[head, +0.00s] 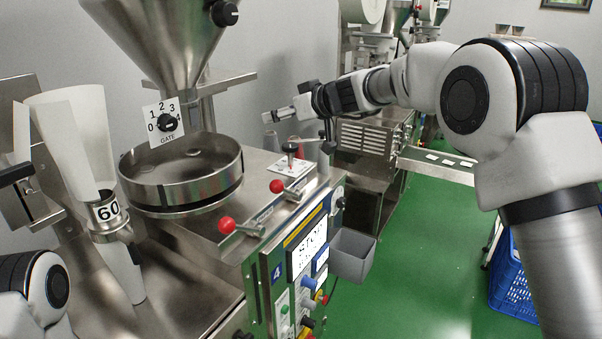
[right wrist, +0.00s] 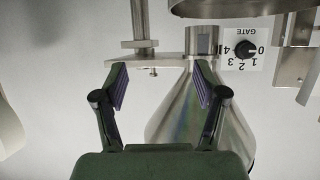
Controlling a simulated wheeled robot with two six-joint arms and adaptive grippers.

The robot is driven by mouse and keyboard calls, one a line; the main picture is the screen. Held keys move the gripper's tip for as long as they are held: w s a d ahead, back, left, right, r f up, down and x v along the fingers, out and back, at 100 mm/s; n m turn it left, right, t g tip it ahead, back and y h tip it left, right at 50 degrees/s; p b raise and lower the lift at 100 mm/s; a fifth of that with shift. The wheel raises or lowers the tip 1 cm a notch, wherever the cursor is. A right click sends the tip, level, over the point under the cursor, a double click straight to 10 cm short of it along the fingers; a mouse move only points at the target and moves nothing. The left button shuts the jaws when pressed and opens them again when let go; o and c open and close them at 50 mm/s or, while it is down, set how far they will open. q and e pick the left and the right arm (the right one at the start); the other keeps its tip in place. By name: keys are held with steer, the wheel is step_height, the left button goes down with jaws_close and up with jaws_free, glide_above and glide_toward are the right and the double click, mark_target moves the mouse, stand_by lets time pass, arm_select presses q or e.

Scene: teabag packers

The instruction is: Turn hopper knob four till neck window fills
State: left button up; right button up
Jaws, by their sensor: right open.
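The hopper gate knob (head: 167,123) is black, on a white dial plate (head: 158,138) numbered 0 to 4 and marked GATE. It hangs at the neck of the steel hopper (head: 165,45). The knob also shows upside down in the right wrist view (right wrist: 245,49), right of the fingers. I cannot read its setting. The neck (right wrist: 202,42) shows plain metal there; I cannot make out a window or its fill. My right gripper (head: 285,105) is open and empty, right of the knob and apart from it. Its fingers show in the wrist view (right wrist: 160,82). My left gripper is out of view.
A round steel pan (head: 190,185) sits under the hopper. Red-balled levers (head: 227,225) and a control panel (head: 310,245) are in front. A tube labelled 60 (head: 107,212) stands left. A second black knob (head: 224,13) is higher on the hopper. A blue crate (head: 512,275) stands right.

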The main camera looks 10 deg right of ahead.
steer(key=s+d+f+m+g+h, duration=0.1)
steer(key=d+f, duration=0.1)
steer(key=f, duration=0.5)
steer(key=s+d+f+m+g+h, duration=0.1)
steer(key=f, duration=0.6)
steer(key=shift+d+f+m+h+p, duration=0.3)
steer(key=shift+d+f+h, duration=0.05)
steer(key=shift+f+h, duration=0.05)
steer(key=shift+s, duration=0.1)
steer(key=s+d+f+m+g+h, duration=0.1)
steer(key=s+d+f+g+h, duration=0.15)
steer(key=s+f, duration=0.65)
steer(key=s+d+f+m+g+h, duration=0.1)
steer(key=s+d+f+g, duration=0.15)
steer(key=s+f, duration=0.65)
steer(key=s+d+f+m+g+h, duration=0.15)
steer(key=s+d+f, duration=0.25)
steer(key=f, duration=1)
steer(key=s+a+f+g, duration=0.1)
steer(key=s+f, duration=0.2)
steer(key=s, duration=1.1)
steer(key=s+a+f+m+g, duration=0.1)
steer(key=s+f, duration=0.3)
steer(key=s, duration=1)
steer(key=shift+s+f+g, duration=0.25)
steer(key=shift+s+g, duration=0.1)
steer(key=shift+s, duration=0.05)
steer(key=shift+w, duration=0.1)
